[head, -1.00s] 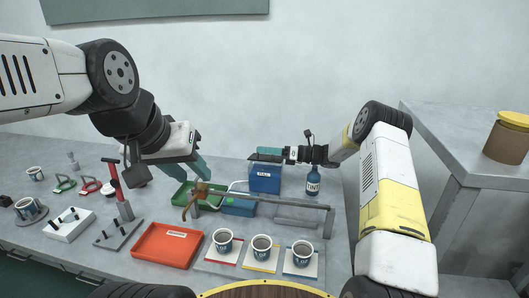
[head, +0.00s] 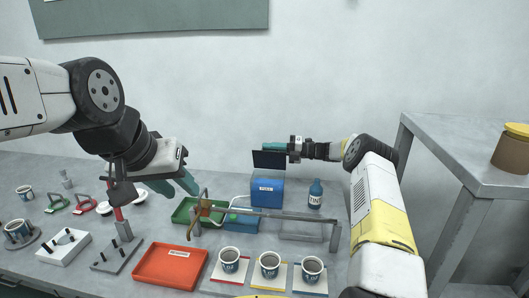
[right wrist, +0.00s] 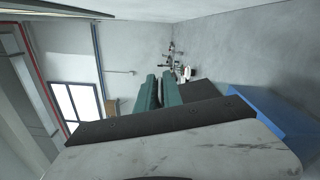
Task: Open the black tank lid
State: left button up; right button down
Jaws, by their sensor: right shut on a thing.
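The blue tank (head: 266,191) with a white label stands at the back middle of the table. Its black lid (head: 267,161) is tilted steeply up above the tank, with its face towards me. My right gripper (head: 272,147) is shut on the lid at its upper edge. In the right wrist view the teal fingers (right wrist: 160,92) lie together against the dark lid (right wrist: 203,92), with the blue tank (right wrist: 275,120) at the right.
A blue bottle (head: 315,194) stands right of the tank. A metal bar frame (head: 270,214) spans in front of it. A green tray (head: 183,213), an orange tray (head: 170,267) and several cups lie nearer. A side table (head: 470,150) is at the right.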

jog(key=w, duration=0.2)
jog(key=w+f, duration=0.1)
jog(key=shift+d, duration=0.3)
jog(key=shift+f, duration=0.15)
dwell(0.4)
jog(key=c, duration=1.5)
grip_release()
jog(key=shift+w, duration=0.1)
jog(key=shift+d, duration=0.1)
jog(key=d, duration=0.2)
jog(key=s+d, duration=0.1)
jog(key=d, duration=0.4)
jog(key=shift+s+d, duration=0.1)
jog(key=shift+s, duration=0.2)
